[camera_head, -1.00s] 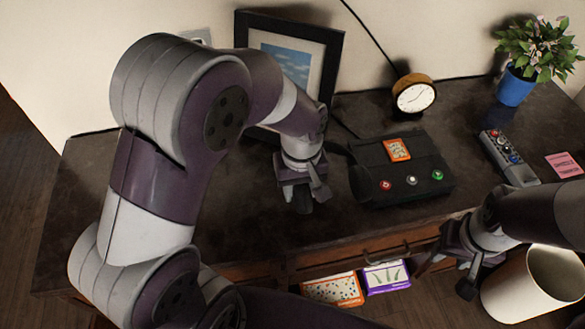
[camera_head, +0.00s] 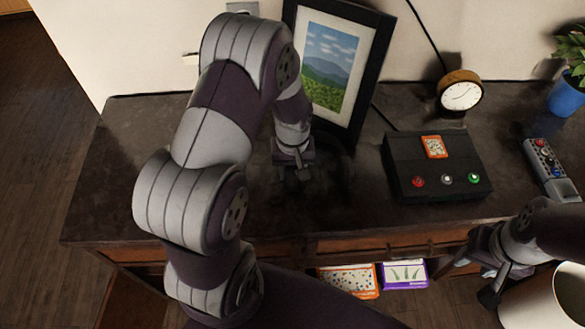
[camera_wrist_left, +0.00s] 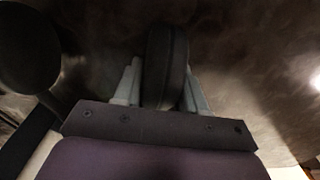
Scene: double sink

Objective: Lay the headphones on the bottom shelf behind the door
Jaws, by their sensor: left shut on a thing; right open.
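My left gripper (camera_head: 293,176) is over the desk, in front of the picture frame. In the left wrist view, this gripper (camera_wrist_left: 160,90) is shut on the black headband of the headphones (camera_wrist_left: 167,60), which runs between the fingers. A round dark ear cup (camera_wrist_left: 28,48) shows at the upper left. In the head view the headphones are too dark against the desk to make out well. My right gripper (camera_head: 483,272) is open and empty at the desk's front edge. The door and bottom shelf cannot be made out clearly; the desk front is partly hidden by my left arm.
The dark desk (camera_head: 125,190) has clear room at left. A picture frame (camera_head: 338,70), black box with buttons (camera_head: 440,165), clock (camera_head: 460,92), remote (camera_head: 546,165) and potted plant (camera_head: 567,92) stand on it. Orange (camera_head: 349,281) and purple (camera_head: 404,275) boxes lie below the drawers.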

